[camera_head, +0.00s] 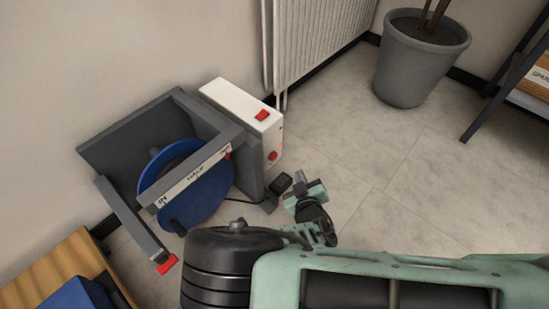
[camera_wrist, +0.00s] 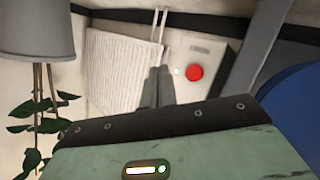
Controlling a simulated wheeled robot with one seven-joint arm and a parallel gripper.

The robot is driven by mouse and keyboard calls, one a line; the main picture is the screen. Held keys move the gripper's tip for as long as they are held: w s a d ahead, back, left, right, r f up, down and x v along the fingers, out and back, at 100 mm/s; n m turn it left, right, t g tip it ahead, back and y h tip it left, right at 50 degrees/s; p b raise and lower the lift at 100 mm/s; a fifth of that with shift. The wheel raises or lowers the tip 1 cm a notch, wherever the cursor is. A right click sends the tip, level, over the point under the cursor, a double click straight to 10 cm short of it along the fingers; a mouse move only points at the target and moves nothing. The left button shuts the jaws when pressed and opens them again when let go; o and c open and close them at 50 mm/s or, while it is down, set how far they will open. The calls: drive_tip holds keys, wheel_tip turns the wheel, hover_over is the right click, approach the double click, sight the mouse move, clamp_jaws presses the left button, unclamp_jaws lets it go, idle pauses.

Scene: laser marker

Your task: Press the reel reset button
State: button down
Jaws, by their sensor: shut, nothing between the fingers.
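The reel (camera_head: 205,178) is a blue disc in a grey frame on the left, with a white box (camera_head: 238,105) on its right. A round red button (camera_head: 273,155) sits on the box's side face; it also shows in the wrist view (camera_wrist: 194,73). A red rocker switch (camera_head: 261,115) is on the box's top. I cannot read which control is labelled reset. My gripper (camera_head: 299,177) is shut and empty, to the lower right of the round button and apart from it in the head view. In the wrist view its fingers (camera_wrist: 155,87) appear left of the button.
A labelled grey bar (camera_head: 190,178) crosses the reel, and a grey arm with a red tip (camera_head: 167,265) juts forward. A radiator (camera_head: 312,40) and potted plant (camera_head: 420,60) stand behind. A dark shelf frame (camera_head: 505,80) is at right. Floor between is clear.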

drive_tip(key=w+a+b, duration=0.2)
drive_tip(key=w+a, duration=0.2)
drive_tip(key=a, duration=0.1)
drive_tip(key=shift+a, duration=0.15)
drive_tip(key=shift+w+a, duration=0.1)
idle(2.0)
drive_tip(key=shift+w+a+b, duration=0.2)
drive_tip(key=shift+a+b, duration=0.05)
drive_tip(key=shift+b, duration=0.05)
drive_tip(key=shift+w+a, duration=0.25)
drive_tip(key=shift+a, duration=0.1)
idle(0.9)
drive_tip(key=shift+d, duration=0.1)
drive_tip(key=shift+s+d+p, duration=0.35)
drive_tip(key=shift+s+d, duration=0.2)
drive_tip(key=shift+d, duration=0.05)
drive_tip(key=shift+d, duration=0.1)
drive_tip(key=shift+s+d+p, duration=1.25)
drive_tip(key=shift+s+d, duration=0.3)
drive_tip(key=shift+d, duration=0.3)
